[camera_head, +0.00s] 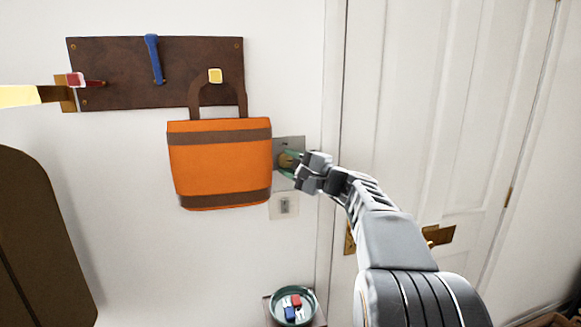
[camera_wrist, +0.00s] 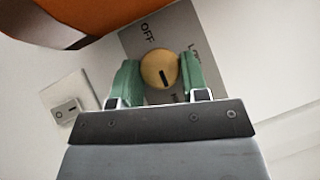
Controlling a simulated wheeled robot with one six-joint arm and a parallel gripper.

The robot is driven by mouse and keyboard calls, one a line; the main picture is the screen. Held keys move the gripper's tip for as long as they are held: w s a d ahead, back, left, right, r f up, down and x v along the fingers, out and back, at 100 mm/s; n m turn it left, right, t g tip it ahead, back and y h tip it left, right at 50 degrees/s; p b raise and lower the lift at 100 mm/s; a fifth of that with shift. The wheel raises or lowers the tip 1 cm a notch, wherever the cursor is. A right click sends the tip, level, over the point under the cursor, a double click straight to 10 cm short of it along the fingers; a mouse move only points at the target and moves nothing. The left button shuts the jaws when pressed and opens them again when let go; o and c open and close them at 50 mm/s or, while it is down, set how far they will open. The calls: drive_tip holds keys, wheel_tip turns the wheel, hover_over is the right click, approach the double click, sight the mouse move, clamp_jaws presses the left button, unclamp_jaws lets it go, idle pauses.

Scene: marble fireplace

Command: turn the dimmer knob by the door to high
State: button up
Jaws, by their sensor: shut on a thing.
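The dimmer knob (camera_wrist: 156,66) is round and tan with a dark pointer line. It sits on a grey wall plate (camera_head: 291,144) beside the door (camera_head: 440,100). In the wrist view the plate reads OFF at upper left and LOW at right. A third label, starting with H, is partly hidden below the knob. The pointer line runs downward, slightly right, toward that hidden label. My gripper (camera_head: 291,164) is shut on the knob, with one green finger on each side; the fingers also show in the wrist view (camera_wrist: 161,78).
An orange bag (camera_head: 220,160) hangs from a dark peg board (camera_head: 120,65) and overlaps the plate's left edge. A white light switch (camera_head: 284,205) is just below. A bowl (camera_head: 273,303) with small blocks stands lower down. A brass door handle (camera_head: 438,235) is behind my arm.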

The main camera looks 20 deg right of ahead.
drive_tip(key=o, duration=0.9)
drive_tip(key=shift+o, duration=0.2)
drive_tip(key=b+v, duration=0.2)
drive_tip(key=v, duration=1.1)
drive_tip(key=shift+s+d+b, duration=0.2)
drive_tip(key=shift+s+b, duration=0.15)
drive_tip(key=shift+b, duration=0.05)
drive_tip(key=shift+f, duration=0.15)
